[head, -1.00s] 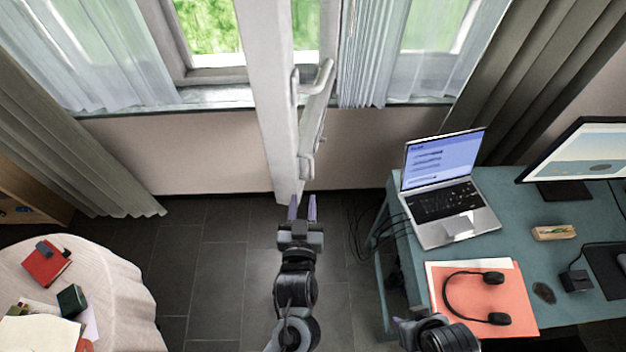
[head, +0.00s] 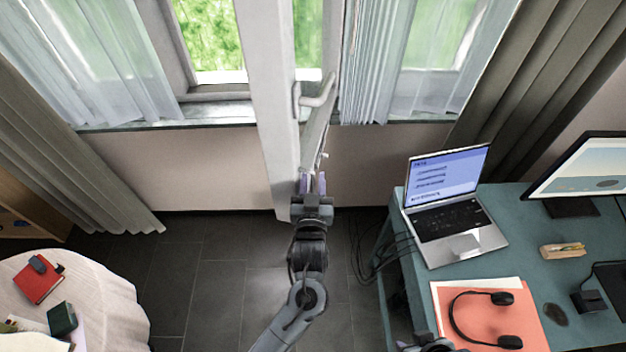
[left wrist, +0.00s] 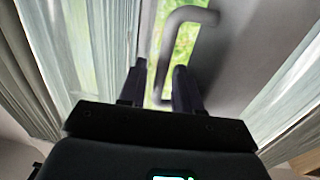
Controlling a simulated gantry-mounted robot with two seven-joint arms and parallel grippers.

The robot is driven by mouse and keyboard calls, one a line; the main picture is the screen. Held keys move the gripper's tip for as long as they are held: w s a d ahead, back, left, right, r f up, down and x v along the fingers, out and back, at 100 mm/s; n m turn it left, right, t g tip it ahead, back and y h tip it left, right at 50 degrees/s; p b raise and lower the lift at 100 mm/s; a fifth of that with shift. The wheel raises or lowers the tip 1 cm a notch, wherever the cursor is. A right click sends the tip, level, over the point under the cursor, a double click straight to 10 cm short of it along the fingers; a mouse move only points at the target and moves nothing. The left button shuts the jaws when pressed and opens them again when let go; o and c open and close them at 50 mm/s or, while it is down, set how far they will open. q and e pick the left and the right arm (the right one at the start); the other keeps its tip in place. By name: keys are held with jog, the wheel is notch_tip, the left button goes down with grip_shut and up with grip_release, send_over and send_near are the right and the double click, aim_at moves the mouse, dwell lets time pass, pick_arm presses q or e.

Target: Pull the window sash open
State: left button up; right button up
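The white window sash (head: 268,100) stands swung into the room, seen nearly edge-on in the head view. A grey bar handle (head: 318,98) sticks out from its right side; a bent grey handle also shows in the left wrist view (left wrist: 165,45). My left gripper (head: 312,178) is at the lower part of the sash, below that handle. Its two fingers are apart in the left wrist view (left wrist: 158,85), with the handle's lower end showing between them. I cannot tell whether they touch it.
A teal desk (head: 400,295) with a laptop (head: 455,205), headphones (head: 485,320) and monitor (head: 590,165) stands at the right. A round cloth-covered table (head: 110,310) is at the lower left. Sheer curtains (head: 380,60) hang beside the sash. Dark floor (head: 210,290) lies open between.

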pick_arm(q)
jog(key=shift+w, duration=0.35)
grip_shut()
jog(key=a+p, duration=0.1)
jog(key=a, duration=0.2)
jog(key=w+a, duration=0.1)
jog(key=a, duration=0.2)
jog(key=shift+w+a+p, duration=0.15)
jog(key=shift+w+p, duration=0.05)
jog(key=shift+p, duration=0.2)
jog(key=a, duration=0.2)
jog(key=w+a, duration=0.2)
jog(key=a, duration=0.1)
jog(key=shift+a, duration=0.3)
grip_release()
